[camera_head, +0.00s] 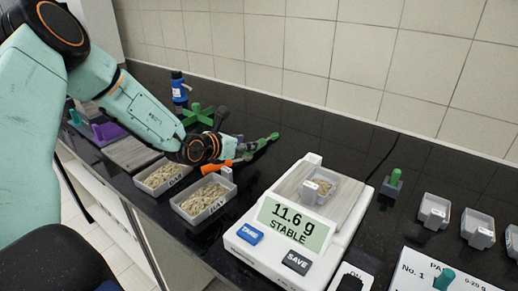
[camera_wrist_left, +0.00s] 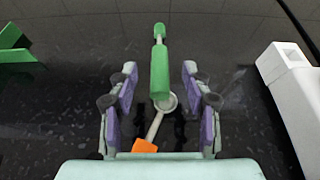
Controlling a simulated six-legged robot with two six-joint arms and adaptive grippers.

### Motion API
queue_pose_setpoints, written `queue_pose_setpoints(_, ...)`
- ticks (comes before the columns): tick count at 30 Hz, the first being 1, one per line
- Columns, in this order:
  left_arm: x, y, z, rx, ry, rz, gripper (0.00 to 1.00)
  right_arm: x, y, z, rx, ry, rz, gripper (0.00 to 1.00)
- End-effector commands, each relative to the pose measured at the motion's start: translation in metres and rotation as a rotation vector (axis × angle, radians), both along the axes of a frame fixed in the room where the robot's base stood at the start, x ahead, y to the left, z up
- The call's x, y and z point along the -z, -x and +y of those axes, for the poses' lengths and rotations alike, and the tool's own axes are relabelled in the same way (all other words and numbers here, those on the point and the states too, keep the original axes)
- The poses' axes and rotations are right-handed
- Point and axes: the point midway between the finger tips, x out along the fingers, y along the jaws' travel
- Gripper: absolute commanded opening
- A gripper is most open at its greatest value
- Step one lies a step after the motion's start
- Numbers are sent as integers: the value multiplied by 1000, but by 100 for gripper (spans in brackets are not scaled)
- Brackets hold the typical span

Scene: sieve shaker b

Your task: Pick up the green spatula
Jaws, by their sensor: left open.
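The green spatula (camera_head: 264,141) lies on the dark bench behind the scale. In the left wrist view the spatula (camera_wrist_left: 159,72) points straight away from me, with a thick green handle, thin neck and green tip. My left gripper (camera_head: 236,151) is at its near end. In the wrist view the open left gripper (camera_wrist_left: 159,88) has one finger on each side of the handle, with gaps on both sides. Whether the fingers are fully down at handle height I cannot tell. My right gripper is not in view.
An orange-handled spoon (camera_wrist_left: 145,146) lies close below the spatula, its round bowl near the handle's near end. A white scale (camera_head: 300,262) reading 11.6 g stands right. Grain trays (camera_head: 188,216) are in front. A green cross-shaped piece (camera_head: 198,114) and blue bottle (camera_head: 179,90) stand behind left.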

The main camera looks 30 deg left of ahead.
Motion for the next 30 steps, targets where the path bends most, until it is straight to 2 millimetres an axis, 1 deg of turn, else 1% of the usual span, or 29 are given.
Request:
queue_pose_setpoints(1,4,-4,-1,2,-4,1,49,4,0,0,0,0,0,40)
queue_pose_setpoints(8,9,-16,-2,3,-2,0,49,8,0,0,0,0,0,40)
queue_pose_setpoints(15,23,-47,-2,4,-4,1,49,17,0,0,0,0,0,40)
queue_pose_setpoints(18,26,-56,-3,4,-3,1,49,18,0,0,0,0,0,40)
queue_pose_setpoints(22,27,-61,-4,3,1,1,49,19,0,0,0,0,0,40)
queue_pose_setpoints(27,27,-61,-4,2,2,2,49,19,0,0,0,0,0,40)
queue_pose_setpoints(28,27,-61,-4,2,2,1,48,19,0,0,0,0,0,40)
queue_pose_setpoints(30,27,-61,-4,2,2,1,42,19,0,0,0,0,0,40)
